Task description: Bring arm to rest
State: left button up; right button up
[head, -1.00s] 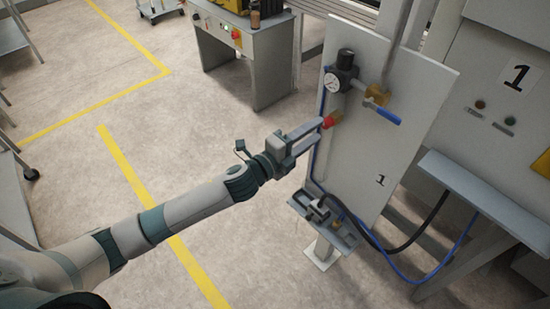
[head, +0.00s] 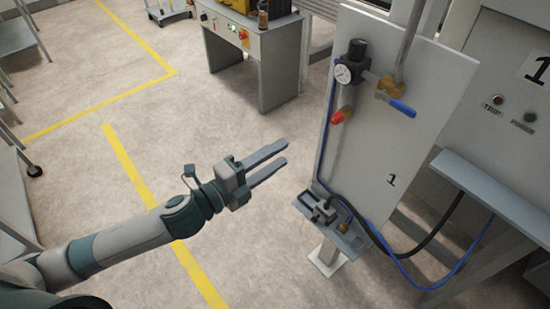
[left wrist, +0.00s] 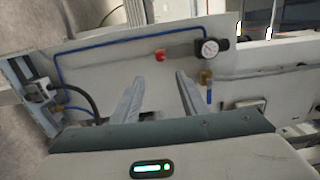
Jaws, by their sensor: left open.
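My left gripper (head: 284,155) is open and empty in the head view. Its two fingers point right toward the panel, with a clear gap of floor between them and the panel. In the left wrist view both fingers (left wrist: 157,90) stand apart with nothing between them. The white panel (head: 375,150) carries a red knob (head: 339,117), a gauge (head: 343,74) and a blue-handled valve (head: 402,107). The red knob also shows in the left wrist view (left wrist: 160,55), beyond the fingers. My right gripper is not in view.
A small grey tray with fittings (head: 330,218) stands at the panel's lower left. Black and blue hoses hang at the panel's lower right. A grey ledge (head: 490,185) juts out at the right. A workbench (head: 255,55) stands at the back. The floor left of the panel is open.

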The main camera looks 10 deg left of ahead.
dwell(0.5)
